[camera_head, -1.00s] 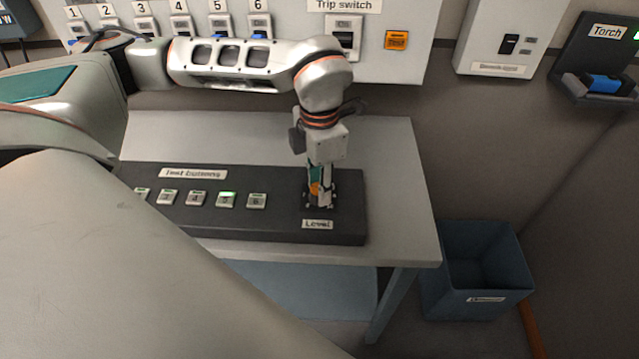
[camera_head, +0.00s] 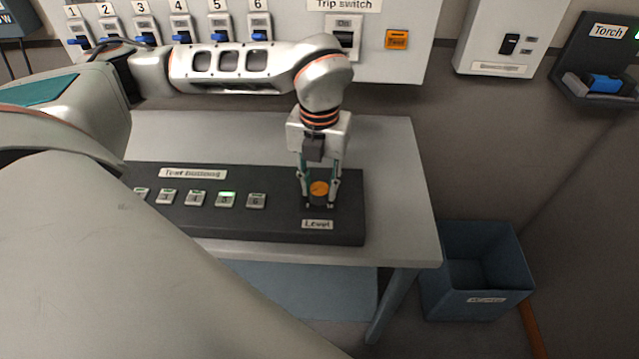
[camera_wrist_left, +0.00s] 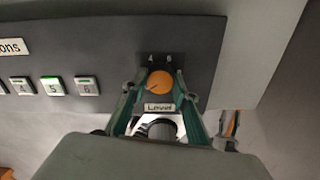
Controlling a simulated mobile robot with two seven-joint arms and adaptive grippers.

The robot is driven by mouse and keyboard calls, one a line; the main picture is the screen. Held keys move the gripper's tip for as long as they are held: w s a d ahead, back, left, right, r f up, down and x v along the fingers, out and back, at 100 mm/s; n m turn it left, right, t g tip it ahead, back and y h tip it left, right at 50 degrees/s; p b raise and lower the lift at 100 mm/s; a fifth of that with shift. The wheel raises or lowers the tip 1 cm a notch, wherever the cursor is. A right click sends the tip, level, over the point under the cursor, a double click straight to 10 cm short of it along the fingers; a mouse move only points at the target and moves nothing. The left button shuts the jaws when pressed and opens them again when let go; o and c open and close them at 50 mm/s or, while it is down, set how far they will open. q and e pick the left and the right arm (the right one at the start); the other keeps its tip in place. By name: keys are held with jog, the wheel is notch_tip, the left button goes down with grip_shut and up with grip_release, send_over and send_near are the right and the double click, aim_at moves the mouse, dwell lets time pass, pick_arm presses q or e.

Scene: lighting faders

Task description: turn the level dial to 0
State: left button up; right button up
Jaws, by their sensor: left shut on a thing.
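The level dial (camera_head: 319,188) is a round knob with an orange top at the right end of the dark console. It also shows in the left wrist view (camera_wrist_left: 159,82), with a dark pointer line toward the lower left of its face. My left gripper (camera_head: 319,200) comes down from above and is shut on the dial, one finger on each side. In the left wrist view its green-grey fingers (camera_wrist_left: 158,98) flank the dial. The numbers 4 and 6 show above the dial; other scale marks are hidden. The "Level" label (camera_head: 317,224) is in front of it. My right gripper is not in view.
Several test buttons (camera_head: 227,199) sit left of the dial, number 5 lit green. The console lies on a grey table (camera_head: 400,190). A blue bin (camera_head: 478,262) stands right of the table. A switch panel (camera_head: 400,65) is on the wall behind.

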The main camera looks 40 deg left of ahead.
aim_at(319, 189)
pick_arm(q)
jog(key=shift+n, duration=1.1)
jog(key=o, duration=1.1)
notch_tip(319, 189, up, 12)
jog(key=shift+s, duration=0.1)
